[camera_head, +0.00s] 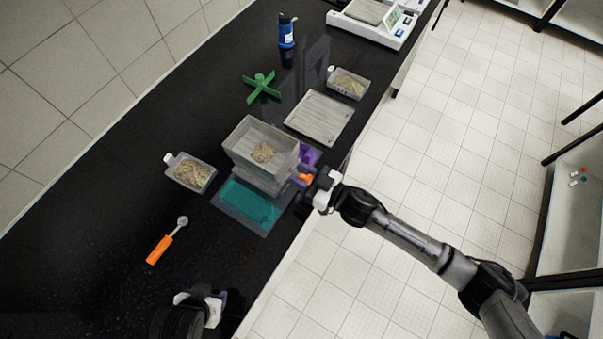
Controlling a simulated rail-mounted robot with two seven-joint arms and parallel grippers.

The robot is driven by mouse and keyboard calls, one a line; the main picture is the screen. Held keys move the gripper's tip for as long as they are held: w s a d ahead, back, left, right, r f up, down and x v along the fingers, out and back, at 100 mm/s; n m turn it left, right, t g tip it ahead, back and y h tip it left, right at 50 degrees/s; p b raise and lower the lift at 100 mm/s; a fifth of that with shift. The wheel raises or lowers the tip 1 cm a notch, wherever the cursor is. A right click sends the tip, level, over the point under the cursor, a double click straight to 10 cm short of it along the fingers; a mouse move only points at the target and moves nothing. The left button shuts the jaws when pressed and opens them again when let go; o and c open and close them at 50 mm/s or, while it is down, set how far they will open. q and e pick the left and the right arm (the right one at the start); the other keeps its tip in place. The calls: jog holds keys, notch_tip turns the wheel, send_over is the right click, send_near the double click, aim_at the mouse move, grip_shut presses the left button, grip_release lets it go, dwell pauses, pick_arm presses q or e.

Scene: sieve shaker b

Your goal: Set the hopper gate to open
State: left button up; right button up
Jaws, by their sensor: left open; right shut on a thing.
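The hopper (248,131) is a clear grey open-topped box on the black bench, with a little grain-like material at its bottom. An orange handle (304,178) sticks out at its lower right side, beside purple parts (310,155); I take it to be the gate handle. My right gripper (316,187) is shut on this handle from the right. The gate itself is hidden, so its position cannot be told. My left gripper (212,299) is open and empty, low over the bench's front edge.
A teal tray (247,206) lies under and before the hopper. Grain containers stand left (190,172) and behind right (348,82). An orange-handled scoop (160,249), a green cross-shaped part (261,87), a grey tray (319,117), a blue bottle (286,31) and a scale (375,25) are around.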

grip_shut()
jog(key=p+v, duration=0.3)
jog(key=v, duration=0.2)
jog(key=shift+s, duration=0.1)
jog(key=shift+o, duration=1.9)
grip_release()
jog(key=shift+o, duration=1.4)
jog(key=shift+s+d, duration=0.1)
jog(key=shift+d, duration=0.1)
pick_arm(q)
notch_tip(320, 180, up, 3)
jog(key=shift+f, duration=0.1)
pick_arm(e)
jog(key=shift+o, duration=0.9)
jog(key=shift+a, duration=0.1)
pick_arm(q)
jog(key=shift+a+f+b, duration=0.15)
jog(key=shift+f+b, duration=0.55)
jog(key=shift+b, duration=0.1)
pick_arm(e)
jog(key=v, duration=1.3)
jog(key=shift+s+d, duration=0.2)
jog(key=shift+d, duration=0.15)
